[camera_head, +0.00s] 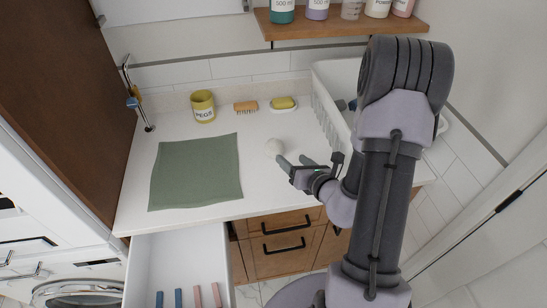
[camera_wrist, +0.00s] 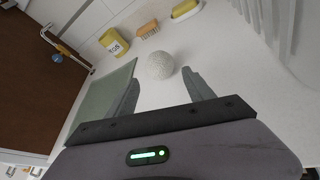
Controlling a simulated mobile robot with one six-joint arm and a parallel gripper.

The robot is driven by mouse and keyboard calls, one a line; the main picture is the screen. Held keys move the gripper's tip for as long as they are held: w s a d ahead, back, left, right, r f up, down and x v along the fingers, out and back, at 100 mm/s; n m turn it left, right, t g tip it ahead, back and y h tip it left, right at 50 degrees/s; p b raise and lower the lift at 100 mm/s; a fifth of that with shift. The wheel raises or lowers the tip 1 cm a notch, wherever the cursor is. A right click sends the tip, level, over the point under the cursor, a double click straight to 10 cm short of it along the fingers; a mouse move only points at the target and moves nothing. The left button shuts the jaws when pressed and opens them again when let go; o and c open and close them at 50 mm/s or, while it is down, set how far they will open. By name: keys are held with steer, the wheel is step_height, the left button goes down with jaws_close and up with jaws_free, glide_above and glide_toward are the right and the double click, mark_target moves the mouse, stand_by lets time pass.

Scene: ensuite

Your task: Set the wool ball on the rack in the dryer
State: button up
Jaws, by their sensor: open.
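A white wool ball (camera_head: 275,147) rests on the white countertop (camera_head: 215,225), just right of a green cloth. My gripper (camera_head: 293,160) is open and empty close to the ball, at its right and near side. In the wrist view the ball (camera_wrist: 160,65) lies just beyond and between the two spread fingers (camera_wrist: 163,83), not clasped. A dryer or washer with a round door (camera_head: 80,292) shows only in part at the lower left. No rack inside it can be seen.
The green cloth (camera_head: 195,172) lies flat left of the ball. A yellow pegs tin (camera_head: 203,106), a brush (camera_head: 246,107) and a soap dish (camera_head: 283,105) stand behind. A white basket (camera_head: 326,115) is at the right. An open drawer (camera_head: 150,260) holding pegs juts out in front.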

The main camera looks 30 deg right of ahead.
mark_target(279, 150)
steer(key=x, duration=0.6)
steer(key=shift+w+f, duration=0.1)
steer(key=shift+w, duration=0.1)
steer(key=b+x, duration=0.1)
steer(key=x, duration=0.2)
steer(key=b+x, duration=0.1)
steer(key=x, duration=0.1)
steer(key=shift+w+a+f, duration=0.2)
steer(key=shift+w+f, duration=0.05)
steer(key=shift+w, duration=0.05)
steer(key=shift+r, duration=0.1)
steer(key=c, duration=1.1)
steer(key=shift+r, duration=0.1)
